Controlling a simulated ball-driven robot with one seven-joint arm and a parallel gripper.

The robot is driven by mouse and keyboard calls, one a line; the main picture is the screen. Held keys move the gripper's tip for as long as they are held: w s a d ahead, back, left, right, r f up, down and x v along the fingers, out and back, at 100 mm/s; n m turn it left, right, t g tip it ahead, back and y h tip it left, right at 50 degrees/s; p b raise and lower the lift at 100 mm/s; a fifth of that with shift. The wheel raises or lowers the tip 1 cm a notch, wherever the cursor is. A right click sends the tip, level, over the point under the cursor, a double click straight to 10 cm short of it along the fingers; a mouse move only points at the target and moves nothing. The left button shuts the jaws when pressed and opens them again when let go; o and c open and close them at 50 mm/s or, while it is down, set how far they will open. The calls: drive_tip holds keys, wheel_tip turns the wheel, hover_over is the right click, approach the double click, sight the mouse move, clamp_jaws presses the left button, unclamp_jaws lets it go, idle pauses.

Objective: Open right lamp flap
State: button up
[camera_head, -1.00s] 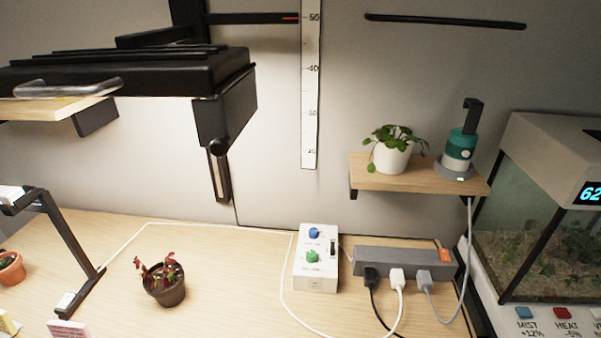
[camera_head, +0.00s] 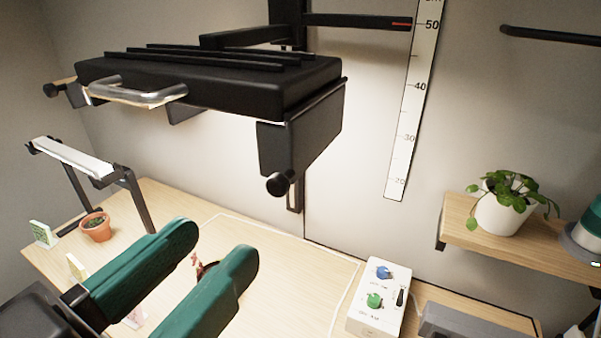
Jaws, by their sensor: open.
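The black grow lamp (camera_head: 210,82) hangs on its wall arm above the table, with a silver handle (camera_head: 137,95) on its front. Its right flap (camera_head: 304,135) is a black panel hanging down from the lamp's right edge, with a round black knob (camera_head: 279,184) at its lower front corner. My gripper (camera_head: 225,245) has two green fingers, apart and empty. It is in the lower left of the view, in the picture below and left of the knob, not touching the flap. The fingers partly hide a dark plant (camera_head: 205,268).
A white control box (camera_head: 379,300) with blue and green knobs stands on the table at right. A wooden shelf (camera_head: 520,245) holds a white-potted plant (camera_head: 504,205). A small lamp stand (camera_head: 75,158) and terracotta pot (camera_head: 96,228) are at left. A ruler (camera_head: 412,105) is on the wall.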

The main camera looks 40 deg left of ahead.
sight(273, 190)
drive_tip(key=p+x, duration=0.1)
drive_tip(key=x, duration=0.9)
drive_tip(key=shift+w+d+f+p, duration=0.1)
drive_tip(key=shift+w+p, duration=0.05)
drive_tip(key=shift+p, duration=0.15)
clamp_jaws()
